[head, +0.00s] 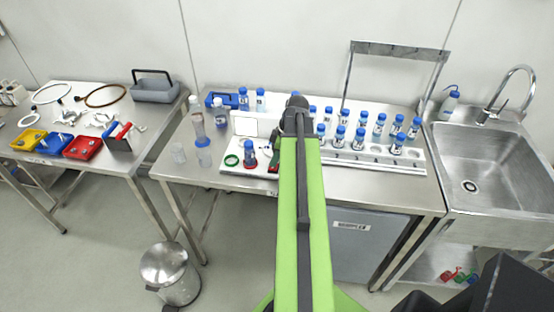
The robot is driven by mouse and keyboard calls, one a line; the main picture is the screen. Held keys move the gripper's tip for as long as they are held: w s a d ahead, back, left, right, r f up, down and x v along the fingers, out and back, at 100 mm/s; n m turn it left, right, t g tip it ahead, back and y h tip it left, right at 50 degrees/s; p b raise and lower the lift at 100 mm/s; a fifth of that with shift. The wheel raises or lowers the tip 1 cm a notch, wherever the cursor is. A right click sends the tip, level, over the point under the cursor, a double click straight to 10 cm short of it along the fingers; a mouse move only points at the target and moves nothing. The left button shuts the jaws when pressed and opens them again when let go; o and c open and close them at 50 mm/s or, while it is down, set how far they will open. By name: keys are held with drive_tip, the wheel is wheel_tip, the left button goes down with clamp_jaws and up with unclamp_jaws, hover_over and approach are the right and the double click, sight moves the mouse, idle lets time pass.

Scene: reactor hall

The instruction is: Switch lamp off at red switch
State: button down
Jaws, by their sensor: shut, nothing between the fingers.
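My green arm reaches forward over the middle table, and my dark gripper (296,112) is at its far end, above the table near the back. The gripper is shut and seems empty; the arm hides much of what lies below it. A small red part (273,164) with some green shows just left of my arm, on the white board (232,168). It is partly covered, and I cannot tell whether it is the red switch. I cannot make out a lamp or whether it is lit.
A rack (375,160) with several blue-capped bottles stands right of my arm. A blue-capped bottle (249,154) stands left of it on a red ring, beside a green ring (231,160). A metal frame (400,50) rises behind. A sink (490,160) is at right.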

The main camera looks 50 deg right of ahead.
drive_tip(key=shift+a+f, duration=0.1)
drive_tip(key=shift+f, duration=0.35)
drive_tip(key=shift+s+a+f+b, duration=0.15)
drive_tip(key=shift+f+b, duration=0.35)
drive_tip(key=shift+b, duration=0.05)
drive_tip(key=shift+s+r, duration=0.1)
drive_tip(key=shift+r, duration=0.25)
drive_tip(key=shift+p, duration=0.3)
drive_tip(key=shift+w+d, duration=0.55)
drive_tip(key=shift+d, duration=0.25)
drive_tip(key=shift+r, duration=0.2)
